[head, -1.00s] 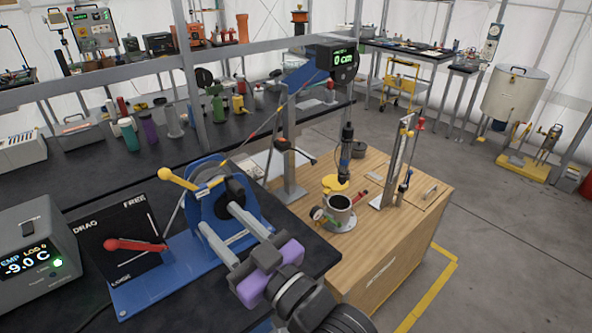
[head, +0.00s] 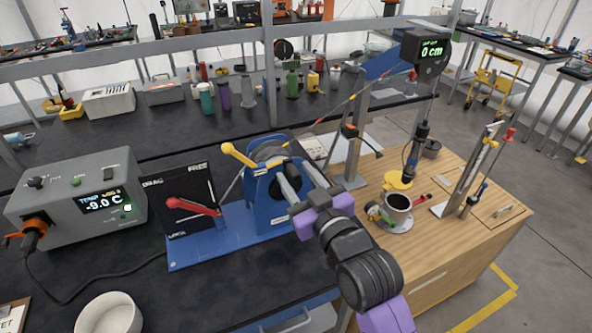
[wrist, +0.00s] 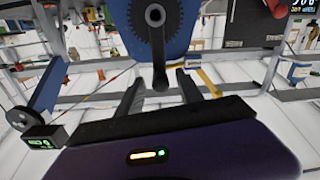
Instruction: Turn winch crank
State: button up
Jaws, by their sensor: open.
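The winch (head: 268,212) is a blue frame with a drum on a blue base plate, on the black bench. A lever with a yellow knob (head: 230,149) sticks out at its upper left. In the wrist view, a toothed gear and a dark crank arm (wrist: 157,50) show against the blue plate (wrist: 125,30).
A black drag panel (head: 178,200) with a red lever stands left of the winch. A grey temperature box (head: 75,200) is further left. A wooden cabinet (head: 440,265) with a small pot (head: 398,203) stands at right. A display (head: 431,51) reads 0 cm.

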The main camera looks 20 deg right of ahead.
jog(key=shift+w, duration=0.55)
grip_shut()
dwell(1.1)
